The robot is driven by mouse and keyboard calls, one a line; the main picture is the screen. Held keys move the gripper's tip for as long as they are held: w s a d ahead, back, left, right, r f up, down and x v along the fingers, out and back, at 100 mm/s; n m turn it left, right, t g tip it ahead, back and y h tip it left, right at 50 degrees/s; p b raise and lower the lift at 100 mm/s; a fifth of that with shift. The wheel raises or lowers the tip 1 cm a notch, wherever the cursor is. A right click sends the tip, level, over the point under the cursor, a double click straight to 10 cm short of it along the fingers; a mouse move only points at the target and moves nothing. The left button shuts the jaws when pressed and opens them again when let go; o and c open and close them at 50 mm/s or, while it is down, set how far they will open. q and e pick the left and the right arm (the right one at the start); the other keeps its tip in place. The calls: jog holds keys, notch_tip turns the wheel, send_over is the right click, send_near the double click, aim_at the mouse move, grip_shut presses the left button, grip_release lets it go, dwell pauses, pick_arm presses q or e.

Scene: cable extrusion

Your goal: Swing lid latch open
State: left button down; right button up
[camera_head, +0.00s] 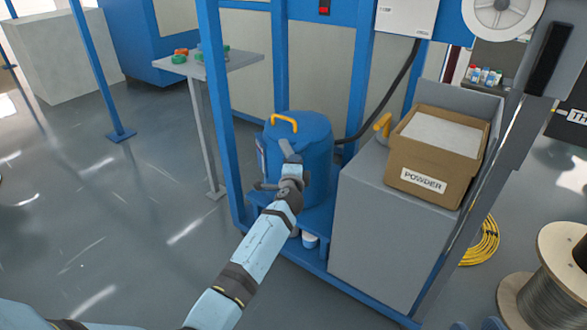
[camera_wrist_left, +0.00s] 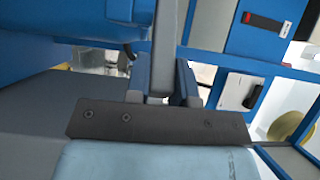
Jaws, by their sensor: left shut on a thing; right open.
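A blue drum (camera_head: 312,160) with a yellow handle (camera_head: 283,120) on its lid stands on the blue frame's low shelf. A grey latch lever (camera_head: 287,149) stands at the drum's near side. My left gripper (camera_head: 291,162) is shut on this lever. In the left wrist view the grey lever (camera_wrist_left: 163,50) runs up between the two fingers of my left gripper (camera_wrist_left: 161,88). The lid looks seated on the drum. The lever's pivot is hidden. Two small dark tips at the bottom edge appear to be my right gripper (camera_head: 476,325), apart and empty, mostly cut off.
A cardboard box marked POWDER (camera_head: 440,155) sits on a grey cabinet (camera_head: 385,230) right of the drum. Blue frame posts (camera_head: 222,120) rise close around the drum. A dark hose (camera_head: 385,110) runs behind it. A cable reel (camera_head: 540,285) stands at lower right.

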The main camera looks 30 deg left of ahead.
dwell(0.5)
pick_arm(q)
jog(key=c, duration=1)
grip_release()
jog(key=shift+s, duration=0.1)
